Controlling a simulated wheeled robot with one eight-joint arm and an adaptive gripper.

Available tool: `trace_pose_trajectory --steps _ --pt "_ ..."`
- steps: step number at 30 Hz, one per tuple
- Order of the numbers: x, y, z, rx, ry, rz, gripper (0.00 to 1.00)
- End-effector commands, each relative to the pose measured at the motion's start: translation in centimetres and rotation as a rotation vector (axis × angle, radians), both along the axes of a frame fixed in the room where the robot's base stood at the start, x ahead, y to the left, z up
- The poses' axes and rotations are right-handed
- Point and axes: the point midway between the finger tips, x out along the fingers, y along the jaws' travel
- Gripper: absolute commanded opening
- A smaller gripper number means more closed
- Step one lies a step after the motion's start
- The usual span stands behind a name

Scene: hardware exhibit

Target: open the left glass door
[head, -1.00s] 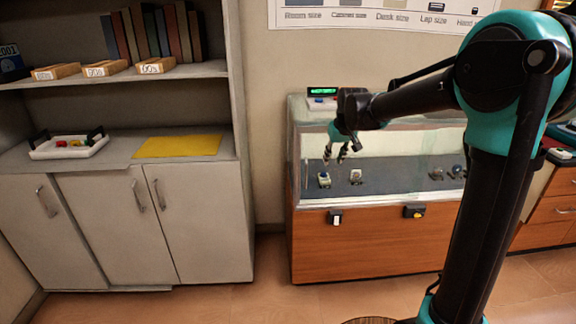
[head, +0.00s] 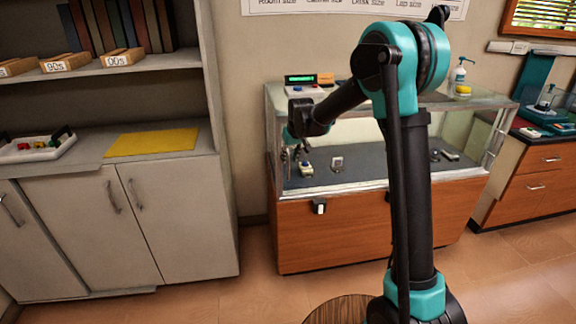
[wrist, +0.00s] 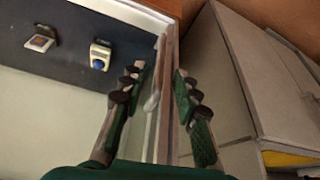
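The glass display case (head: 420,190) has a pale frame, a wooden lower body and a glass upper part. Its left end is close to my gripper (head: 292,155). The wrist view shows my gripper (wrist: 158,72) with its two dark, knobbed fingers apart. One finger lies on each side of the pale left frame edge (wrist: 168,60), as seen there. A small whitish handle-like piece (wrist: 153,101) shows between the fingers; contact cannot be told. The left glass door is hard to tell from the case's other panes, and no clear opening shows.
Small exhibits (head: 337,164) stand on the dark case floor. A grey cabinet (head: 180,220) with shelves stands left, across a narrow gap. A scale-like device (head: 302,86) and a pump bottle (head: 459,75) are on top. A round wooden stool top (head: 338,310) is at the front.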

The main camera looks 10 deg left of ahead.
Motion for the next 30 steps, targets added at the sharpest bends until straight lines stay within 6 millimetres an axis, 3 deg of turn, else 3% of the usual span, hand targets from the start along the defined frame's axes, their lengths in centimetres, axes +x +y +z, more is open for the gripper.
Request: trace_pose_trajectory --steps 3,9,21,30 --pt "0.7 0.4 -2.0 0.0 0.0 0.0 0.31" --pt "1.5 0.8 -4.1 0.0 0.0 0.0 0.31" --pt "1.7 0.9 -4.7 0.0 0.0 0.0 0.31" --pt "1.7 0.9 -4.7 0.0 0.0 0.0 0.0"
